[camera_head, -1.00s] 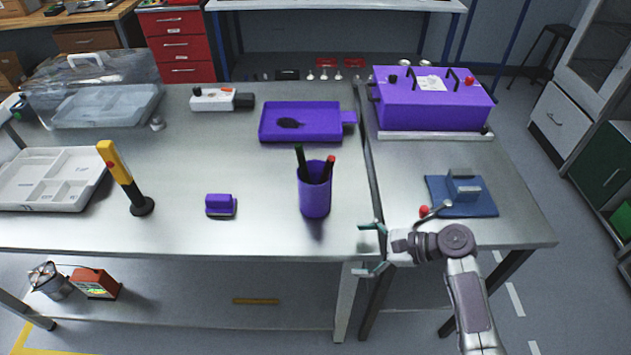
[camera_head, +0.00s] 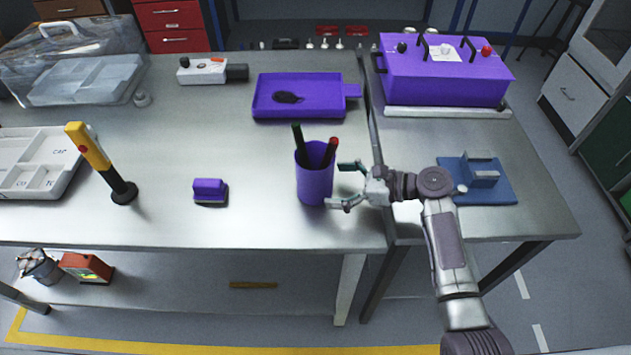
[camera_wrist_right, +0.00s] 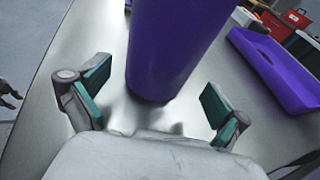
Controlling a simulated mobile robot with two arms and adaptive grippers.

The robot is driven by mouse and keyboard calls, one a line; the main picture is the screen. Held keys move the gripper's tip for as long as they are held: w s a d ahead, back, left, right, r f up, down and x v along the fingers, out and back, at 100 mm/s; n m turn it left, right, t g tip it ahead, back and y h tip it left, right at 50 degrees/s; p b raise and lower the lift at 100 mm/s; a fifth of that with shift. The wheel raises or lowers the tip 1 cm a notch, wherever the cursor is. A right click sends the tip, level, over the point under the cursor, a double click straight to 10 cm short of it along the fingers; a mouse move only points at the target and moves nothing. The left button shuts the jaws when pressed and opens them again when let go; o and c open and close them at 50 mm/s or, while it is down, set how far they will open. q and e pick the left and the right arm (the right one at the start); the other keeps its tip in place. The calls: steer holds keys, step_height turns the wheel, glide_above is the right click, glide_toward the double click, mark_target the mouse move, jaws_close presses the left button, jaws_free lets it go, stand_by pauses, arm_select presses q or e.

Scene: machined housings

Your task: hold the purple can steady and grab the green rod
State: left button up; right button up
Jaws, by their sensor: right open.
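The purple can (camera_head: 313,185) stands upright on the metal table. The green rod (camera_head: 298,140), very dark green, stands in it, leaning left, with its upper end above the rim. A dark rod with a red tip (camera_head: 332,146) leans right in the same can. My right gripper (camera_head: 343,186) is open just right of the can, fingers pointing at it. In the right wrist view the can (camera_wrist_right: 175,45) stands ahead between the two open fingers, with no clear contact; its top is cut off. A dark finger-like part at that view's left edge may be my left gripper (camera_wrist_right: 8,95).
A purple tray (camera_head: 262,111) lies behind the can, and a small purple block (camera_head: 209,190) to its left. A yellow-handled tool (camera_head: 90,150) stands further left. A blue fixture (camera_head: 500,192) and a purple box (camera_head: 440,80) are on the right. Table around the can is clear.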

mark_target(331, 183)
steer(key=shift+p+x, duration=0.55)
steer(key=shift+x, duration=0.55)
steer(key=shift+w+a, duration=0.1)
steer(key=shift+a, duration=0.3)
steer(key=shift+w+a+f, duration=0.2)
steer(key=shift+a+f, duration=0.05)
steer(key=shift+a, duration=0.2)
arm_select(q)
steer(key=shift+w+d+r, duration=0.1)
steer(key=shift+w+r, duration=0.05)
steer(key=shift+w, duration=0.4)
steer(key=shift+w+r, duration=0.1)
steer(key=shift+w, duration=0.45)
steer(key=shift+s, duration=0.2)
arm_select(e)
steer(key=shift+c, duration=0.3)
